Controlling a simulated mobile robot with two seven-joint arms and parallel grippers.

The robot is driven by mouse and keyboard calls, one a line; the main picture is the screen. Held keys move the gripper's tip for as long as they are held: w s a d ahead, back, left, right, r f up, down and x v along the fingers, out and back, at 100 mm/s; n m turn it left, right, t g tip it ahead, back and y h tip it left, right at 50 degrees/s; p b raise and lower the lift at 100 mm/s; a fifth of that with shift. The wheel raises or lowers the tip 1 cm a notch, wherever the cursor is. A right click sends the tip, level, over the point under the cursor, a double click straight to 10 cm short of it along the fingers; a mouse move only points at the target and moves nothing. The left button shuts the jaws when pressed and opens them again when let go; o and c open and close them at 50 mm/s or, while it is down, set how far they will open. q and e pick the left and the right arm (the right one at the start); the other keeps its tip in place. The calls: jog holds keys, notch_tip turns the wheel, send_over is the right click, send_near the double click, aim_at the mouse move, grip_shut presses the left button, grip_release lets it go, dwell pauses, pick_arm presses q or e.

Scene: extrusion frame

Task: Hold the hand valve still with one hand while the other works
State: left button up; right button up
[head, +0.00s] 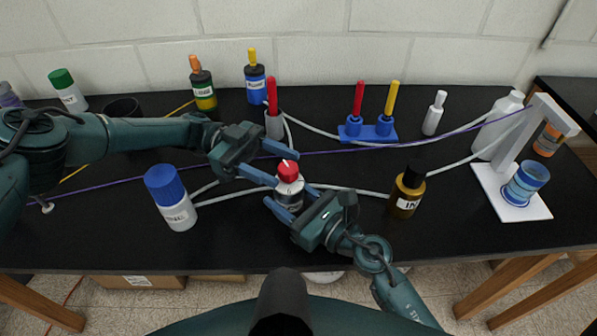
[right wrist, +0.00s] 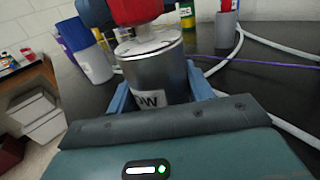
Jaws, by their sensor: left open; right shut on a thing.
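The hand valve (head: 289,192) is a short grey metal cylinder with a white label and a red knob (head: 287,170) on top. It stands upright on the black bench in the head view. My right gripper (head: 291,203) is shut on its grey body, one blue finger on each side. The body (right wrist: 155,77) and red knob (right wrist: 136,10) fill the middle of the right wrist view. My left gripper (head: 286,167) is open, with its fingertips on either side of the red knob. Whether they touch it is not clear.
A blue-capped white bottle (head: 177,210) stands left of the valve, a brown bottle (head: 406,192) to the right. Pale hoses and a purple cable cross the bench. A blue rack (head: 368,131) with red and yellow tools is behind; a white stand (head: 490,180) is at right.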

aim_at(294, 177)
pick_arm(q)
jog(key=x, duration=0.5)
jog(key=c, duration=1)
jog(key=m+g+y, duration=0.2)
jog(key=g, duration=0.1)
jog(key=shift+s+f+m, duration=0.1)
jog(key=shift+m, duration=0.2)
jog(key=shift+s+a+m+g+y, duration=0.1)
jog(key=shift+a+m+g+y, duration=0.05)
jog(key=shift+m+g+y, duration=0.5)
jog(key=shift+s+a+m+g+y, duration=0.1)
jog(key=shift+m+g+y, duration=0.3)
jog(key=shift+y, duration=0.35)
